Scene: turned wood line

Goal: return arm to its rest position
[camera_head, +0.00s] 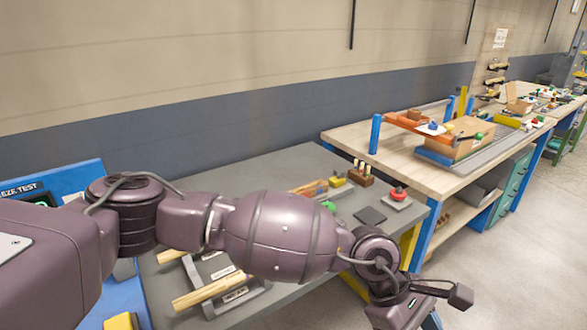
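My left arm comes in from the left edge and stretches across the lower part of the head view, over the grey bench. Its purple-grey links hide part of the bench top. My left gripper (428,302) is at the lower right, beyond the bench's right edge and over the floor. My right gripper is not in view.
The grey bench (265,170) carries wooden turned pieces (208,289) on a rack, a red-knobbed button (398,194) and a dark square pad (370,215). A wooden workbench (350,134) with a cardboard box (462,136) stands behind. Floor (530,250) at right is clear.

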